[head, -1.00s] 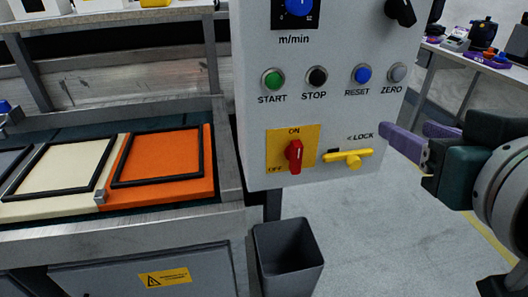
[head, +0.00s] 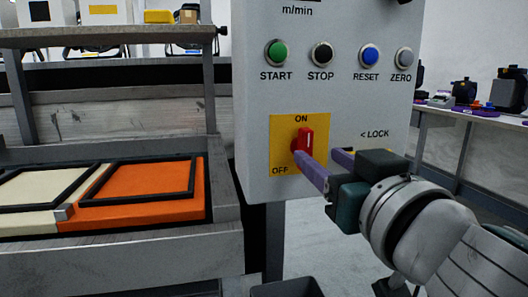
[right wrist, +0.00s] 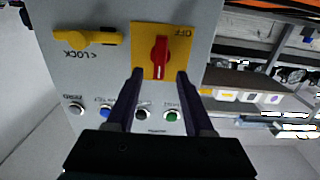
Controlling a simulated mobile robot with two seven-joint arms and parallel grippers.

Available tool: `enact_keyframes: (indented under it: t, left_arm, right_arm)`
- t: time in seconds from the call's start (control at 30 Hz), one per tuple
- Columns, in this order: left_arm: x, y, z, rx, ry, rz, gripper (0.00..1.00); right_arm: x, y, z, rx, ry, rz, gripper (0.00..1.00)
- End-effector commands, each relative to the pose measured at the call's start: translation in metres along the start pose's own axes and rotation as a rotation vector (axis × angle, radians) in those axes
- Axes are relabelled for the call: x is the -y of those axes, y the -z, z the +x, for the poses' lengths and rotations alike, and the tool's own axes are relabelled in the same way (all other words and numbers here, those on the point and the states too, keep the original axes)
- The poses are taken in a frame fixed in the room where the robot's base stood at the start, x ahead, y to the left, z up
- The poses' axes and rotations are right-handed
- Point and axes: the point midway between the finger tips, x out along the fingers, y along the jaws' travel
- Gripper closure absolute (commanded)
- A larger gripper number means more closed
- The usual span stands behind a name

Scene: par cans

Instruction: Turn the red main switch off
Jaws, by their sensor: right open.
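The red main switch (head: 303,140) sits on a yellow plate (head: 281,125) marked ON at the top and OFF at the lower left. Its handle stands near upright, toward ON. My right gripper (head: 318,155) is open in front of the plate, with one purple finger close to the handle's lower end. In the right wrist view, the red switch (right wrist: 160,52) shows ahead, in line with the gap between the open fingers (right wrist: 160,74). Contact cannot be told. My left gripper is not in view.
START (head: 277,53), STOP (head: 321,54), RESET (head: 369,56) and ZERO (head: 404,58) buttons sit above. A conveyor with an orange panel (head: 150,190) is at left, a dark bin (head: 287,288) below.

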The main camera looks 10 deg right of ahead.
Motion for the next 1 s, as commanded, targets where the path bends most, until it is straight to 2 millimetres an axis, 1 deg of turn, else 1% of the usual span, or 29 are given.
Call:
enact_keyframes:
  t: [0.03,0.1,0.2,0.3,0.47,0.7,0.77,1.0]
  left_arm:
    - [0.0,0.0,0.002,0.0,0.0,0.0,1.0]
    - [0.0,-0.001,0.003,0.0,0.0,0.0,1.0]
    - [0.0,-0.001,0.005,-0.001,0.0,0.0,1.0]
    - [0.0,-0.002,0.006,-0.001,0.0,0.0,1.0]
    - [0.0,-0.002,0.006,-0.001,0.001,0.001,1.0]
    - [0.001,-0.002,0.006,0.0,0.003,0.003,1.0]
    - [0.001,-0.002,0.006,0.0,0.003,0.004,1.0]
    - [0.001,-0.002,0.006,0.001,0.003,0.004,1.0]
  right_arm:
    - [-0.001,0.0,0.01,-0.003,-0.001,-0.003,0.47]
    - [0.0,0.0,0.021,-0.002,0.0,-0.002,0.47]
    - [-0.001,0.0,0.035,-0.001,-0.001,-0.001,0.47]
    - [0.0,-0.001,0.045,0.001,-0.001,-0.001,0.47]
    - [0.0,-0.001,0.052,0.001,-0.001,0.0,0.47]
    - [0.0,-0.001,0.053,0.002,-0.001,0.001,0.47]
    - [0.0,-0.001,0.053,0.002,-0.001,0.001,0.53]
    - [0.0,-0.001,0.052,0.002,-0.001,0.001,0.8]
